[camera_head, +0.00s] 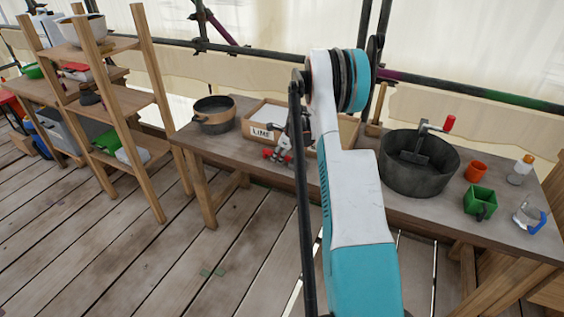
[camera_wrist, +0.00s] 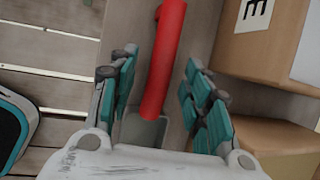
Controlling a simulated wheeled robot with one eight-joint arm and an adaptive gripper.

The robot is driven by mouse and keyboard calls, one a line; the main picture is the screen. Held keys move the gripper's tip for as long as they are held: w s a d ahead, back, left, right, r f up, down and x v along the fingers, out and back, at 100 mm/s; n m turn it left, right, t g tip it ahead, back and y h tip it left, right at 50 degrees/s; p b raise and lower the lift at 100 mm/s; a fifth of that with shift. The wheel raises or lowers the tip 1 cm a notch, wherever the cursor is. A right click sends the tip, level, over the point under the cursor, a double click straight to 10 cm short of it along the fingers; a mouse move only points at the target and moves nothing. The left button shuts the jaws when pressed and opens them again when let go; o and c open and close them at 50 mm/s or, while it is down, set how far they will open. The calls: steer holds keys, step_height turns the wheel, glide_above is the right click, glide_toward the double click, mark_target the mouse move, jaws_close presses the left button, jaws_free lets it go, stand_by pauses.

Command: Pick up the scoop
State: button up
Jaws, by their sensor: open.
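The scoop has a red handle (camera_wrist: 166,60) and a grey pan (camera_wrist: 143,130), and lies on the bench in the wrist view. Its handle runs lengthwise between the two teal finger pads of my gripper (camera_wrist: 160,68). The fingers are open, with a visible gap on each side of the handle. In the head view my gripper (camera_head: 284,147) is low at the bench's front edge, before the lime box. Red bits of the scoop (camera_head: 268,154) show beside the fingers; the rest of it is hidden there.
The wooden lime box (camera_head: 259,132) stands close behind my gripper. A metal pot (camera_head: 214,116) is to its left. A dark bucket (camera_head: 415,178), orange cup (camera_head: 476,171), green container (camera_head: 480,203) and bottle (camera_head: 520,171) stand right. A wooden shelf (camera_head: 125,100) is at left.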

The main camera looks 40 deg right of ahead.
steer(key=shift+w+f, duration=0.15)
steer(key=shift+f, duration=0.25)
steer(key=shift+r, duration=0.1)
jaws_close()
